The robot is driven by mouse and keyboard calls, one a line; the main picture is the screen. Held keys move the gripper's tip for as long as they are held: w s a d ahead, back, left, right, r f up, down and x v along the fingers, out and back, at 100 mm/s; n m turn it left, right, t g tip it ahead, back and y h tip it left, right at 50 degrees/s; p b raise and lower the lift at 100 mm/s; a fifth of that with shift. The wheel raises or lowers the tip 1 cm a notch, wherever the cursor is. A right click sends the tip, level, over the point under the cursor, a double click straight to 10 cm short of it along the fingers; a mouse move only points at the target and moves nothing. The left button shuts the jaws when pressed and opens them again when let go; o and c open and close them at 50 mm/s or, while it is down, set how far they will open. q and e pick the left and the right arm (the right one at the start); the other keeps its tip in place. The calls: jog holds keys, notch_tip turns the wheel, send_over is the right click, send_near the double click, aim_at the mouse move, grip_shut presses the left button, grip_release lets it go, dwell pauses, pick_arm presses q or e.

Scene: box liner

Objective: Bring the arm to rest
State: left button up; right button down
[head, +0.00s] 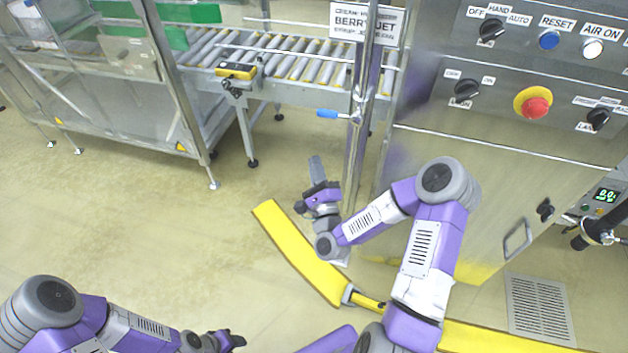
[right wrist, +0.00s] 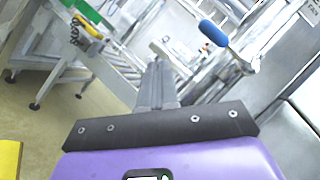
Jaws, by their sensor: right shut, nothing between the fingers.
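My right arm (head: 420,240) reaches in from the bottom, bends at the elbow in front of the steel cabinet and ends in my right gripper (head: 316,168). The right gripper's fingers are together and empty, pointing up and away over the floor. In the right wrist view the closed fingers (right wrist: 157,85) stand upright past the dark mounting bar, with nothing between them. My left arm (head: 90,325) shows at the bottom left, low and folded. Its end (head: 232,340) is small and dark at the bottom edge, and I cannot tell its finger state.
A control panel with a red emergency button (head: 535,106) is at the upper right. A blue-tipped lever (head: 333,114) on a steel post stands close beyond the right gripper, also showing in the right wrist view (right wrist: 213,33). A roller conveyor (head: 270,60) lies behind. Floor at left is clear.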

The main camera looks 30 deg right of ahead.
jog(key=s+a+f+n+g+y+p, duration=0.2)
jog(key=a+f+n+g+y, duration=0.3)
jog(key=a+f+n, duration=0.25)
jog(key=s+a+f+n+g+y+p, duration=0.3)
jog(key=a+f+n+g+y, duration=0.1)
jog(key=a+f+n, duration=0.35)
jog(key=s+a+f+n+g+p, duration=0.1)
jog(key=s+f+n+g, duration=0.1)
jog(key=s, duration=0.4)
jog(key=s+a+f+n+g+p, duration=0.1)
jog(key=s+f+n+g, duration=0.2)
jog(key=s+g, duration=0.3)
jog(key=s+a+f+n+g+y+p, duration=0.1)
jog(key=s+f+n+g, duration=0.2)
jog(key=s+n, duration=0.2)
jog(key=shift+s+a+g, duration=0.15)
jog(key=shift+s+g, duration=0.25)
jog(key=shift+s, duration=0.1)
